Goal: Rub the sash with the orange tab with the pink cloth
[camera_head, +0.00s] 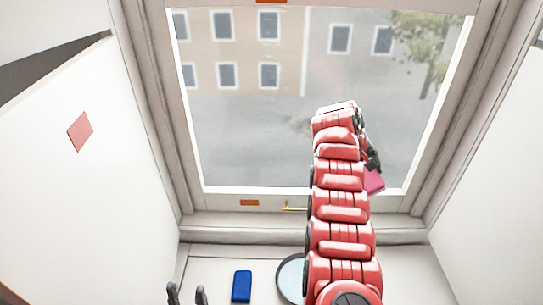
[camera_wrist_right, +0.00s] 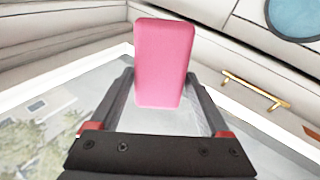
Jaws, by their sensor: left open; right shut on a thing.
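The window sash (camera_head: 225,196) has a pale frame around a large glass pane, with an orange tab (camera_head: 249,202) on its bottom rail. My right gripper (camera_head: 372,163) is at the lower right of the pane, partly hidden by my red arm. It is shut on the pink cloth (camera_head: 375,182), a block-like pad that also shows between the fingers in the right wrist view (camera_wrist_right: 165,60). The pad is in front of the glass; I cannot tell whether it touches. My left gripper (camera_head: 187,294) is open and empty at the bottom edge of the head view.
A brass handle (camera_head: 294,208) sits on the bottom rail. Another orange piece (camera_head: 271,1) shows at the top edge. A blue block (camera_head: 241,286) and a round dish (camera_head: 290,277) lie on the sill, the dish partly behind my arm. A salmon square (camera_head: 80,131) is on the left wall.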

